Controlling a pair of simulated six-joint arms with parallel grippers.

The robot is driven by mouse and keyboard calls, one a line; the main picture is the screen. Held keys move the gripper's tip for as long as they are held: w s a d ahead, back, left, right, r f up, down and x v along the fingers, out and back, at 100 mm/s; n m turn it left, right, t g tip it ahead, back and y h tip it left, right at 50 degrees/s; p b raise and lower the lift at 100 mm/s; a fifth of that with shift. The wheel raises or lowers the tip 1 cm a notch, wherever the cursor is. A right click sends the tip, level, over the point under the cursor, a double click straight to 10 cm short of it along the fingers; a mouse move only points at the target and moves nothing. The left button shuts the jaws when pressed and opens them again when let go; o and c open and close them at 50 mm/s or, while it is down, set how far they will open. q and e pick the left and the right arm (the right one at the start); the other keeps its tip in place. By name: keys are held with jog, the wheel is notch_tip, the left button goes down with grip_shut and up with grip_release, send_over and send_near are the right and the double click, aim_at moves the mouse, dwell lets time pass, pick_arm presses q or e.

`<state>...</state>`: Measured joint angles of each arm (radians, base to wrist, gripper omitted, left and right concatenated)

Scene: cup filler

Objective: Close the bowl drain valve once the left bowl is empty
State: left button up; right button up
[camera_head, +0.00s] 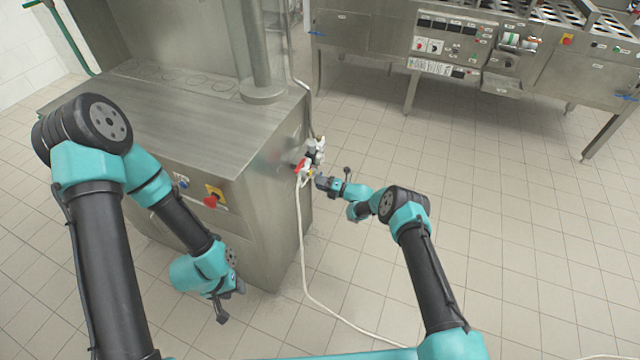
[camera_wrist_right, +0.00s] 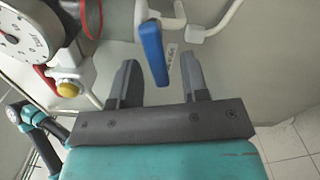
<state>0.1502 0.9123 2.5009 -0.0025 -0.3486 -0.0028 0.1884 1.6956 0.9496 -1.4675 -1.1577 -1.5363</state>
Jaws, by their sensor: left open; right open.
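In the right wrist view a blue valve handle (camera_wrist_right: 152,54) hangs down from white pipework. Its lower end is between the fingers of my right gripper (camera_wrist_right: 158,78), which is open, with a gap on both sides. In the head view my right gripper (camera_head: 319,181) is beside a valve cluster (camera_head: 314,150) on the right side of the steel machine (camera_head: 250,215). My left gripper (camera_head: 229,302) is open and empty in front of the machine, low and away from the valves. I cannot make out a left bowl, so its contents cannot be told.
A dial gauge (camera_wrist_right: 24,36) and a yellow cap (camera_wrist_right: 68,89) are left of the blue handle. A red stop button (camera_head: 211,201) is on the machine's front. A white hose (camera_head: 304,250) runs to the floor. A filling line (camera_head: 480,45) stands behind; open floor lies between.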

jog(key=v, duration=1.7)
jog(key=shift+s, duration=0.15)
jog(key=shift+d, duration=0.1)
